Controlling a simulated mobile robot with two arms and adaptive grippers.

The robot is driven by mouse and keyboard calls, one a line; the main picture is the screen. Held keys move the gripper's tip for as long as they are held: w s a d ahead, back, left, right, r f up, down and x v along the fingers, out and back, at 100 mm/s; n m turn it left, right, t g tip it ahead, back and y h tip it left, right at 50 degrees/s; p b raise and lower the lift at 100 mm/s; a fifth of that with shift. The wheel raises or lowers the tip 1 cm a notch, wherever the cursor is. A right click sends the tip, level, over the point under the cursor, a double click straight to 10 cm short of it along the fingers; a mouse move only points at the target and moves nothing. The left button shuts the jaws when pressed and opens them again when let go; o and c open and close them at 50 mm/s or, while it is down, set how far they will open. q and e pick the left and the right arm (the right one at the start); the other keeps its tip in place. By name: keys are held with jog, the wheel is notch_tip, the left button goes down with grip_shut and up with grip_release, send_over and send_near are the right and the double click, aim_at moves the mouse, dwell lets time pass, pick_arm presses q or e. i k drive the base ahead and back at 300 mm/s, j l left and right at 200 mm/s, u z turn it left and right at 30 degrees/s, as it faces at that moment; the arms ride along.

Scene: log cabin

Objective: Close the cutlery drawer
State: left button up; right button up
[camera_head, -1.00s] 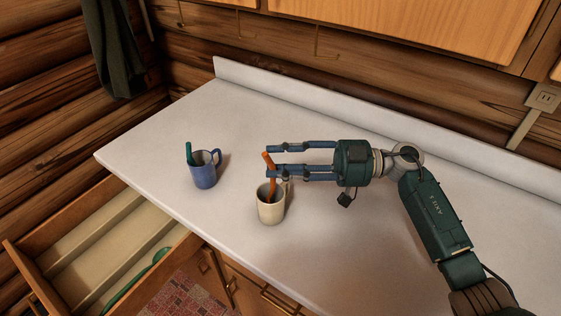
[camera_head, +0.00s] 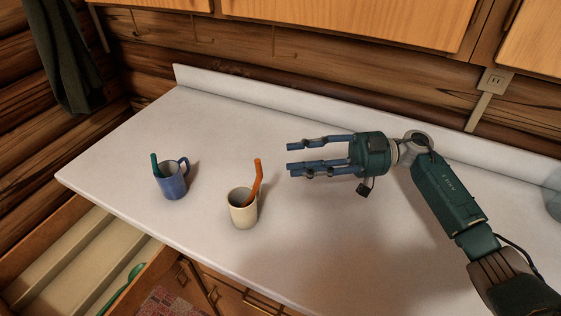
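The cutlery drawer (camera_head: 83,262) stands open at the lower left, below the counter's left end. It has lengthwise compartments, and a green utensil (camera_head: 122,288) lies in its right one. The drawer's front is cut off by the picture edge. My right gripper (camera_head: 291,158) is above the counter to the right of the cream mug, fingers pointing left, spread apart with nothing between them. It is well away from the drawer. My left gripper is not in view.
A cream mug (camera_head: 243,214) holding an orange utensil (camera_head: 255,180) and a blue mug (camera_head: 173,184) holding a green utensil (camera_head: 154,163) stand on the white counter (camera_head: 330,240). A dark cloth (camera_head: 66,60) hangs at upper left. Cabinets are overhead.

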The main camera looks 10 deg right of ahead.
aim_at(85, 262)
jog(key=k+j, duration=0.2)
jog(key=k, duration=0.3)
jog(key=k+j, duration=0.2)
jog(key=k, duration=0.25)
jog(key=k+j, duration=0.2)
jog(key=k, duration=0.3)
